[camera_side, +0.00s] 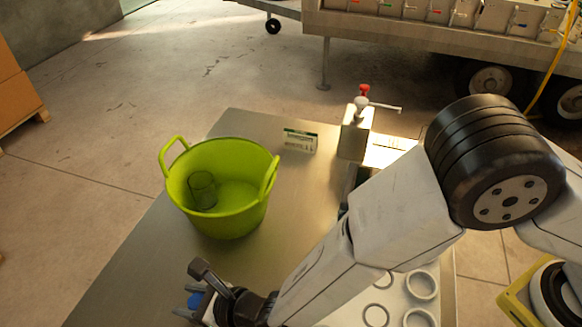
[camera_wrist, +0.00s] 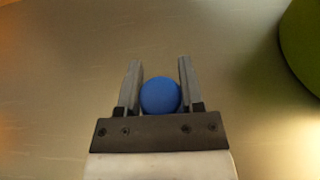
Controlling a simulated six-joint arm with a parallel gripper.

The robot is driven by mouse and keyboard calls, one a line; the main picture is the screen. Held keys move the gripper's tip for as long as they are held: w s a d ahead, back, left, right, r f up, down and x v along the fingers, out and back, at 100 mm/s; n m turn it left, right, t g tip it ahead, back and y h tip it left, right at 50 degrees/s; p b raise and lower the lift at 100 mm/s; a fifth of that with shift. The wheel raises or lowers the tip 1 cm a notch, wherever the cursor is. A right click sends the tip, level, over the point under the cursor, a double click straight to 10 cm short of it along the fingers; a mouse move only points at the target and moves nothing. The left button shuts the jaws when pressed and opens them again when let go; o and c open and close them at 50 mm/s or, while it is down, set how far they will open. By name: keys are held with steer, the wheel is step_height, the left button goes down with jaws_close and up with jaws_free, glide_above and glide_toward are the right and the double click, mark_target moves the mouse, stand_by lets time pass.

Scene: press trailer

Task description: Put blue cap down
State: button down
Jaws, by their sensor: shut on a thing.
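My gripper (camera_wrist: 158,88) is shut on the blue cap (camera_wrist: 161,96), which shows as a round blue disc between the two grey fingers in the wrist view. In the side view my gripper (camera_side: 190,302) is low at the bottom left, over the near part of the metal table (camera_side: 130,270). Only a small part of the blue cap (camera_side: 195,300) shows there. I cannot tell whether the cap touches the table top.
A lime green tub (camera_side: 225,222) with a dark glass (camera_side: 202,190) inside stands behind my gripper. A small white and green box (camera_side: 300,141) and a device with a red knob (camera_side: 364,89) are farther back. A white rack with round holes (camera_side: 420,285) is at right.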

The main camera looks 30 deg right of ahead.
steer(key=shift+f, duration=0.35)
steer(key=shift+c, duration=0.7)
jaws_free()
steer(key=shift+s+d, duration=0.1)
steer(key=shift+s, duration=0.05)
steer(key=shift+v, duration=3.75)
